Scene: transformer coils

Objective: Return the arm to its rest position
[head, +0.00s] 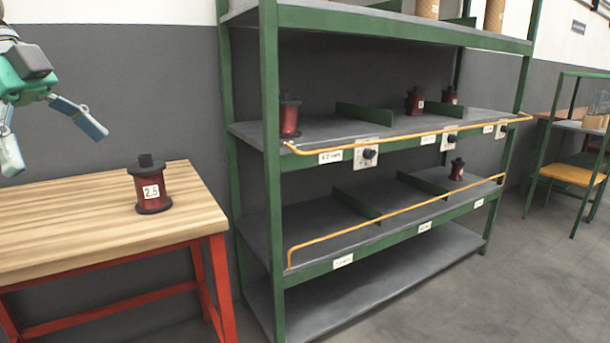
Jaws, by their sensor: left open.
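My left gripper (55,140) is at the upper left, above the wooden table, with its blue-tipped fingers spread wide and nothing between them. A red and black coil (151,187) labelled 2.5 stands upright on the table, to the right of and below the gripper, apart from it. More red coils stand on the green shelf: one at the left of the upper middle level (289,118), two at its right (414,102) (449,96), and a smaller one on the level below (457,170). My right gripper is not in view.
The wooden table (60,225) has red legs and is mostly bare. The green shelf rack (270,180) stands right of it, with yellow rails (400,225) along two levels. A chair-like stand (572,175) is at the far right. The floor (510,280) in front is clear.

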